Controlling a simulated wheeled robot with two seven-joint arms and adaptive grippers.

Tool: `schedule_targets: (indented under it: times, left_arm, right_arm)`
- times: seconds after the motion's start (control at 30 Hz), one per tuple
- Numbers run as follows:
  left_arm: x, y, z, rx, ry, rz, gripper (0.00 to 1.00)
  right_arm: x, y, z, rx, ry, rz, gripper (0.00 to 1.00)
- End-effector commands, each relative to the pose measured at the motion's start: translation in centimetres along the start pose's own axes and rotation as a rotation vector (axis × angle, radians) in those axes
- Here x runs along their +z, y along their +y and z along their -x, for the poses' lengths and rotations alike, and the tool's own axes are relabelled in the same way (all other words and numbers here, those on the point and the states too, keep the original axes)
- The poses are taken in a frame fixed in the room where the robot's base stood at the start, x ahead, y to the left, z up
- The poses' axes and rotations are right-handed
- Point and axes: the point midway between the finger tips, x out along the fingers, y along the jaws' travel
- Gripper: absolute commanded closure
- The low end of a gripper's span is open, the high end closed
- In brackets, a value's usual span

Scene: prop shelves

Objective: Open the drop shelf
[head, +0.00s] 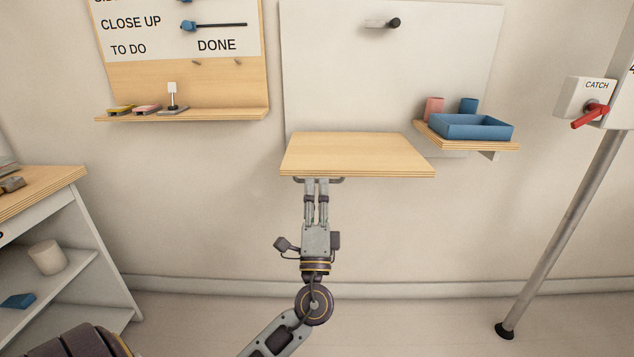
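The drop shelf is a pale wooden board (358,155) standing out about level from a light grey wall panel (390,85). A dark bar handle (335,180) runs along under its front edge, at the left part. My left gripper (316,181) points up from below, its fingertips at the handle and the board's front edge. Its two fingers are close together, side by side along the bar, and do not appear to clamp it. Any contact with the handle is hard to tell. A grey block with a black knob (393,22) is high on the panel. My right gripper is out of view.
A small ledge (425,138) with a blue tray (472,127) and cups is close on the right. A red catch lever (590,117) is by a grey pole (566,230). A notice board (185,85) with a ledge hangs left. A shelf unit (60,190) stands lower left.

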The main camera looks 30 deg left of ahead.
Motion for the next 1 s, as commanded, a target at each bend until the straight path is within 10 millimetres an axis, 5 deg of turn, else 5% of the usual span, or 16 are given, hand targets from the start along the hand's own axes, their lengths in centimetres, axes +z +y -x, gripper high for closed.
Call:
schedule_targets:
  times: [0.53,0.8,1.0]
  left_arm:
    - [0.0,0.0,1.4,0.001,0.000,0.001,0.68]
    - [-0.7,0.9,1.2,0.021,0.033,-0.025,1.00]
    - [-3.0,4.1,0.8,0.085,0.152,-0.111,1.00]
  right_arm:
    - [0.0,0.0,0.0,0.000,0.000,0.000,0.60]
    - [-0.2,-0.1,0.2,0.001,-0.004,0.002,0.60]
    - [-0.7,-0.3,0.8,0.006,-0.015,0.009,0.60]
